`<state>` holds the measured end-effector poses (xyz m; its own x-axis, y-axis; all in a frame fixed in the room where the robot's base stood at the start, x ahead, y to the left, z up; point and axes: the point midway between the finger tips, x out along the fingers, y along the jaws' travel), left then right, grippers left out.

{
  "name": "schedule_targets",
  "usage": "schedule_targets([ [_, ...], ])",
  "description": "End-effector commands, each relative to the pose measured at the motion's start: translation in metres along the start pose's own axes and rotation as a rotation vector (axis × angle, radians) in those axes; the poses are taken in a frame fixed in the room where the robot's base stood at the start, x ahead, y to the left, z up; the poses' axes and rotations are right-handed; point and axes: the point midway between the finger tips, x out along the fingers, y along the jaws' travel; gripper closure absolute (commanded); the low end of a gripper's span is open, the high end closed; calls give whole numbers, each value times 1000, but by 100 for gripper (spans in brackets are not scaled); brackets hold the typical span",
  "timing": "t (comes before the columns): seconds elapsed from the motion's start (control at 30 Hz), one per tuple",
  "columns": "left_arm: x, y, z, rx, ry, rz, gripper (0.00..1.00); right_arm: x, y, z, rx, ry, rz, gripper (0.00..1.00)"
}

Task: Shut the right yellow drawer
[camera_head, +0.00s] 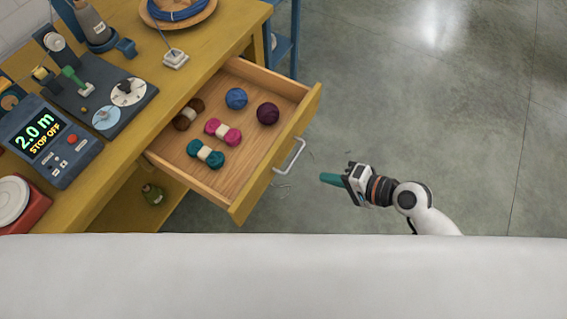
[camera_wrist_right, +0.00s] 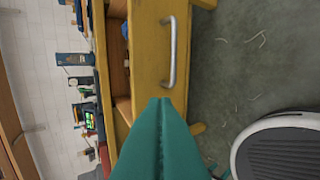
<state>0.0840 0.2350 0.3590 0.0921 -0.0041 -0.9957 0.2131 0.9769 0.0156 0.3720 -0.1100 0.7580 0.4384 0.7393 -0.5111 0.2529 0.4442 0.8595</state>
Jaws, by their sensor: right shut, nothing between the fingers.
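The yellow drawer (camera_head: 277,163) is pulled well out of the yellow workbench in the head view. Its front panel carries a silver bar handle (camera_head: 290,156), which also shows in the right wrist view (camera_wrist_right: 173,50). Inside lie a blue ball (camera_head: 236,98), a dark purple ball (camera_head: 268,113), and brown (camera_head: 188,114), pink (camera_head: 223,131) and teal (camera_head: 206,153) banded skeins. My right gripper (camera_head: 328,179), with teal fingers, is shut and empty. It points at the drawer front from a short distance to the right of the handle. My left gripper is out of view.
The workbench top (camera_head: 160,75) holds a display box (camera_head: 45,140), a winding device (camera_head: 105,95) and a wooden plate with blue cord (camera_head: 178,10). The grey floor right of the drawer is open, with a few thread scraps.

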Motion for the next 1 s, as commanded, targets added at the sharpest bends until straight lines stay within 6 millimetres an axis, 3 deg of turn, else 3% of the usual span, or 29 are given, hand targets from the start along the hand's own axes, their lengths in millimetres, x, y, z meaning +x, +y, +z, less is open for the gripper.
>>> schedule_targets([
  [0.17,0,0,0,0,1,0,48,11,8,-3,8,13,16,100],
  [0.6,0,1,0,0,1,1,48,101,9,-4,6,11,16,100],
  [0.8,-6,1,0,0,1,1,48,124,24,-4,3,9,14,100],
  [1.0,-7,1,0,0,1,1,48,132,28,-4,3,9,13,100],
])
